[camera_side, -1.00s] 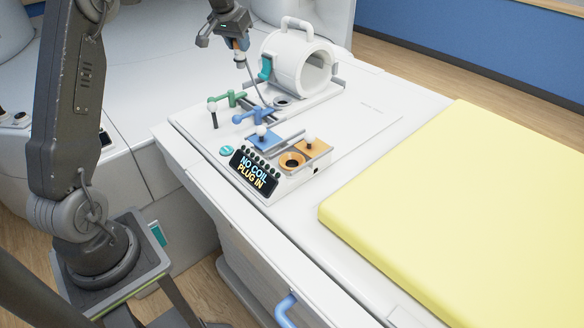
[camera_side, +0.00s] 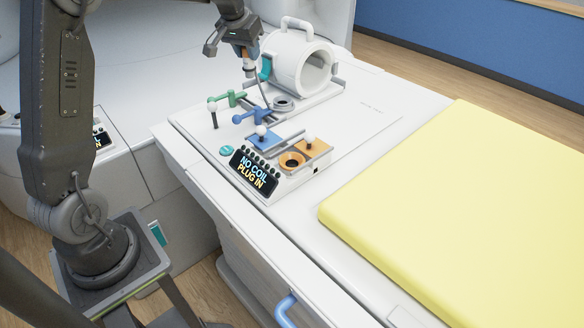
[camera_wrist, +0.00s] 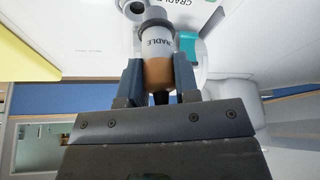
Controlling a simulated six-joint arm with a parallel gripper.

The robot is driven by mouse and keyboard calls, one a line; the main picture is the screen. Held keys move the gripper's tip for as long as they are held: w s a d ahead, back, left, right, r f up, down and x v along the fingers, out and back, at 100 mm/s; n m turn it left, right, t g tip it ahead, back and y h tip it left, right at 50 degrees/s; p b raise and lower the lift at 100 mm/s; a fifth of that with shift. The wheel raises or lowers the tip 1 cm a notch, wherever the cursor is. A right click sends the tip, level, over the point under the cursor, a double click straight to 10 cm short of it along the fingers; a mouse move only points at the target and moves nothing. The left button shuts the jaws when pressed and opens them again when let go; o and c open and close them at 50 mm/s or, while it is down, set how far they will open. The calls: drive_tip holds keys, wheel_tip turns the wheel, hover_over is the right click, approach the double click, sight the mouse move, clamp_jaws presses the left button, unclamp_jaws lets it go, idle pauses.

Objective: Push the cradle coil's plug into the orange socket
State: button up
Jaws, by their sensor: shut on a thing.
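My gripper (camera_side: 246,60) is shut on the cradle coil's plug (camera_side: 249,70), held above the white panel, in front of the coil. The cable runs from the plug down toward the panel. The cradle coil (camera_side: 292,72) is a white cylinder with a handle and a teal part. The orange socket (camera_side: 291,161) is an empty ring at the panel's front right, well below and right of the plug.
The display (camera_side: 254,172) reads NO COIL PLUG IN. A yellow mattress (camera_side: 460,200) lies right.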

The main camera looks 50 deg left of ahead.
drive_tip(key=s+d, duration=0.3)
drive_tip(key=d, duration=0.8)
drive_tip(key=s+d, duration=0.3)
drive_tip(key=d, duration=0.9)
drive_tip(key=shift+d, duration=0.3)
idle(0.3)
wheel_tip(320, 180, down, 10)
idle(0.8)
drive_tip(key=shift+f, duration=1.7)
idle(0.4)
drive_tip(key=o, duration=1)
drive_tip(key=v, duration=1.4)
